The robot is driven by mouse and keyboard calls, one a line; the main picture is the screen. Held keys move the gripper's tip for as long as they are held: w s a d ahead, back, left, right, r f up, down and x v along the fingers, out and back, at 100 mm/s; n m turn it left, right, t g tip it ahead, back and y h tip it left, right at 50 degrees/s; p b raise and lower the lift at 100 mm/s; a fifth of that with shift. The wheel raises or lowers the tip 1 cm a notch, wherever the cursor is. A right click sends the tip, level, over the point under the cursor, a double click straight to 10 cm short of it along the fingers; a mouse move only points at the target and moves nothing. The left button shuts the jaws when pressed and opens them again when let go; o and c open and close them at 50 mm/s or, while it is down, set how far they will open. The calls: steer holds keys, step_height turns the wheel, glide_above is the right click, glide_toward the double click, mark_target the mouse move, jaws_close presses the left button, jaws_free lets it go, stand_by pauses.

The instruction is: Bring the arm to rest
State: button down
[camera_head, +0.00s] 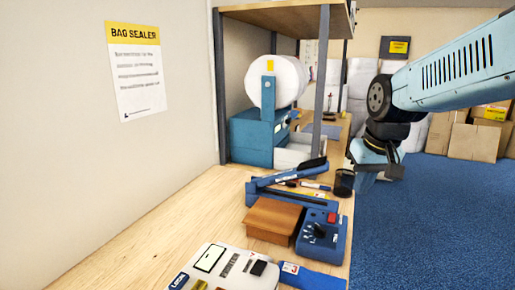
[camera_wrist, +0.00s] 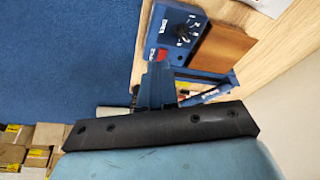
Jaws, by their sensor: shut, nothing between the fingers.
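My light-blue arm reaches in from the right of the head view. My gripper (camera_head: 364,184) hangs below its dark wrist joint, beside the right edge of the bench, over or near the blue floor. In the wrist view my gripper (camera_wrist: 158,72) shows as narrow blue fingers beyond a black bar, close together with nothing between them. Its tips point toward the bench edge, near the blue control box (camera_wrist: 180,30). The exact gap between fingertips and bench cannot be told.
The wooden bench (camera_head: 130,240) holds a blue bag sealer (camera_head: 290,194), a brown block (camera_head: 270,219), the control box (camera_head: 321,236) and a dark cup (camera_head: 344,183). A shelf with a white roll (camera_head: 285,82) stands behind. Blue carpet (camera_head: 440,230) is clear; cartons (camera_head: 475,141) stand at the back.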

steer(key=s+r+t, duration=0.1)
steer(key=s+t, duration=0.1)
steer(key=s, duration=0.7)
steer(key=shift+s+r+m, duration=0.3)
steer(key=shift+r, duration=0.1)
steer(key=c, duration=1.8)
jaws_free()
